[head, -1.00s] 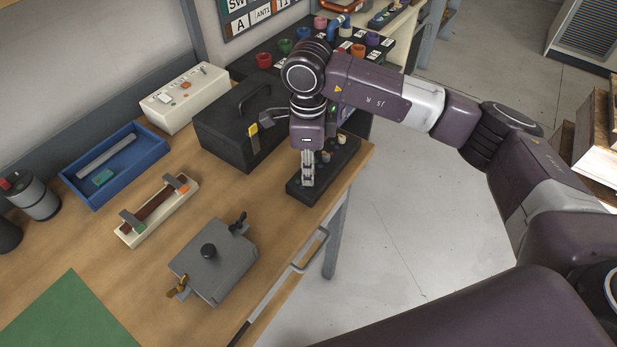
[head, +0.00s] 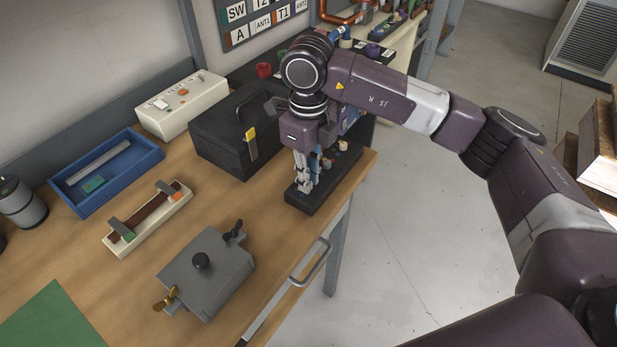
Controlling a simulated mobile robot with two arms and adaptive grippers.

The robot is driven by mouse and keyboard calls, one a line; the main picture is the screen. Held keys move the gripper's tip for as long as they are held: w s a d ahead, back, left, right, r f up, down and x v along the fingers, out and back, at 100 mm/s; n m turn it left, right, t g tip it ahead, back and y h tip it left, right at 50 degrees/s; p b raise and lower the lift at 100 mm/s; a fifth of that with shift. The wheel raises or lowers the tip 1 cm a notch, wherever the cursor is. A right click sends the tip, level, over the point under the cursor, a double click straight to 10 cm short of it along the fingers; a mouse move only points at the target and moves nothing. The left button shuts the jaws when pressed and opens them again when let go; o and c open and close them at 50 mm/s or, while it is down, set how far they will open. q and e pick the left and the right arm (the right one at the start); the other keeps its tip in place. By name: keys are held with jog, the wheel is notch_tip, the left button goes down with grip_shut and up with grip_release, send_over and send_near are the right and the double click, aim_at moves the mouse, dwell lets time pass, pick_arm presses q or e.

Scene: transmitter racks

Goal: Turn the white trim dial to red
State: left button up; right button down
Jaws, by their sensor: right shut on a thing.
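A long black dial strip (head: 318,195) lies at the right edge of the wooden bench. A cream dial (head: 343,145) and a red one beside it show toward its far end. My right gripper (head: 303,188) points down at the near end of the strip and is shut on a small dial there. The fingers hide most of that dial, so I cannot make out its colour or its pointer. I cannot tell for certain which dial is the white trim dial. My left gripper is not in view.
A black toolbox (head: 215,147) stands close left of the gripper. A grey box with a knob (head: 210,285), a cream slider unit (head: 150,230), a blue tray (head: 125,190) and a white switch box (head: 183,118) are on the bench.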

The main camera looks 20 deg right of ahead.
jog(key=shift+r, duration=0.1)
jog(key=c, duration=1.9)
grip_release()
notch_tip(320, 180, up, 12)
